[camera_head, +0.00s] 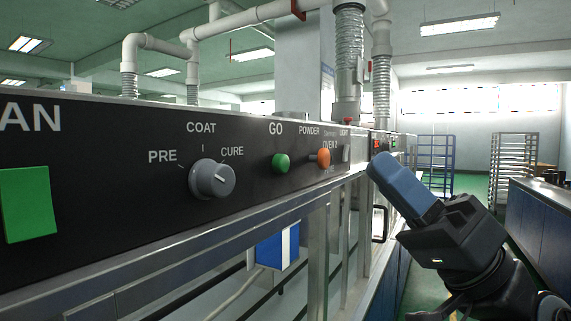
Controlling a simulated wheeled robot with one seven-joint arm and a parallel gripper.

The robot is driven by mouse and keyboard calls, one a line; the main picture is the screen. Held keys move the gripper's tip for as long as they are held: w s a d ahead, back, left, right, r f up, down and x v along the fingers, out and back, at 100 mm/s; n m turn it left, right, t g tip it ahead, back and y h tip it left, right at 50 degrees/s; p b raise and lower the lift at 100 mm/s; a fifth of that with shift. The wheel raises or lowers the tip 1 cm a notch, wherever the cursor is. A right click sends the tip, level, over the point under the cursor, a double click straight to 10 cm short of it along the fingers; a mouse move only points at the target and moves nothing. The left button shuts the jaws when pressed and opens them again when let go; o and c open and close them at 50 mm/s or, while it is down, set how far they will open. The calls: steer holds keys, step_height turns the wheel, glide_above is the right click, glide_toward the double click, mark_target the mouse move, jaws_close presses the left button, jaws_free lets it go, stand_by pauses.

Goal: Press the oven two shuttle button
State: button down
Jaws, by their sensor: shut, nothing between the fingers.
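A black control panel (110,175) runs along the left and recedes toward the middle. Small lettering that seems to end in "OVEN 2" (331,145) sits right of the POWDER label. An orange control (323,158) protrudes just below and left of that lettering, and may hide part of what is behind it. I cannot make out for certain which control is the oven two shuttle button. My gripper (381,168), with blue fingers, is shut and empty. It points up and left, to the right of the orange control in the picture, with no visible contact with the panel.
A green GO button (281,163), a grey PRE/COAT/CURE knob (212,179) and a large green square button (28,203) are on the panel. A pale LIGHT switch (346,154) is at its far end. Metal posts stand below. A dark-topped blue cabinet (540,222) bounds the right.

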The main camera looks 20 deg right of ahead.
mark_target(281, 164)
steer(key=w+a, duration=0.5)
steer(key=w, duration=0.2)
stand_by(0.3)
steer(key=shift+w+a, duration=0.1)
stand_by(1.9)
steer(key=shift+w+a, duration=0.2)
steer(key=shift+w, duration=0.05)
